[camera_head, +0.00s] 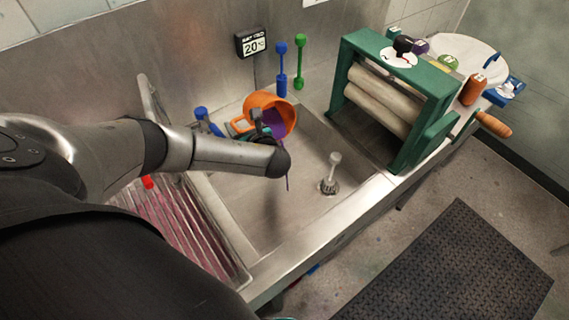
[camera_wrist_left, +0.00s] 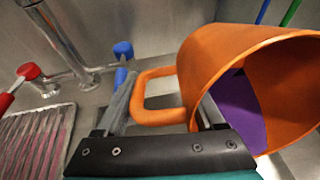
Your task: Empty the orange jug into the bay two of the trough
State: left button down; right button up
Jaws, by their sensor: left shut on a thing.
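The orange jug (camera_head: 259,100) is tipped over above the steel basin (camera_head: 262,215) of the trough. Purple liquid (camera_head: 275,122) shows inside it, and a thin purple streak hangs below its mouth into the basin. My left gripper (camera_head: 258,130) is shut on the jug's handle. In the left wrist view, the jug (camera_wrist_left: 225,55) lies tilted with its mouth to the right and the purple liquid (camera_wrist_left: 238,112) inside. The handle (camera_wrist_left: 150,92) is between the fingers. No bay number is readable. My right gripper is out of view.
A drain with an upright pipe (camera_head: 334,165) stands in the basin. A green roller wringer (camera_head: 425,92) is at the right. A pink-stained ribbed drainboard (camera_head: 185,225) lies left. Blue (camera_head: 282,70) and green (camera_head: 299,62) tools hang behind, beside a display (camera_head: 252,43).

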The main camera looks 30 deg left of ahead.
pick_arm(q)
jog(key=shift+s+d+r+t+y, duration=0.4)
jog(key=shift+d+r+y, duration=0.2)
jog(key=shift+d+y, duration=0.2)
dwell(1.7)
jog(key=shift+s+d+f+t+y+b, duration=0.25)
jog(key=shift+t+y+b, duration=0.25)
jog(key=shift+y+b, duration=0.3)
dwell(1.1)
